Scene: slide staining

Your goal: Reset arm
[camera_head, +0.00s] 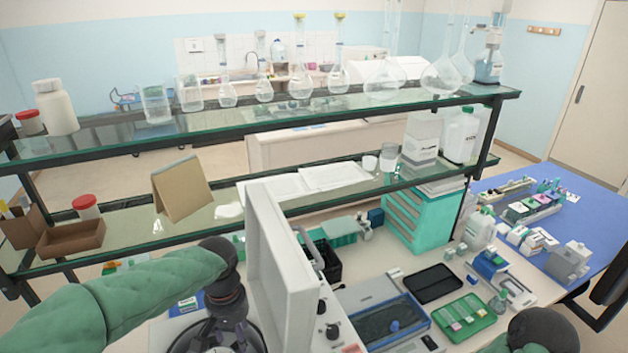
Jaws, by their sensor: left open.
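My left arm, in a green sleeve, comes in from the left in the head view. Its dark wrist bends down to my left gripper (217,337) at the bottom edge, beside the left face of a tall white panel (277,262). The gripper is open; its fingertips are hard to make out and nothing shows between them. A green tray (464,319) holding small coloured pieces lies on the bench to the right of the panel.
A two-level glass shelf (250,122) with flasks and bottles spans the bench behind my left arm. A black tray (433,284), a blue-topped basin device (385,322) and a teal drawer cabinet (420,220) stand right of the panel. A blue table (600,232) is at the right.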

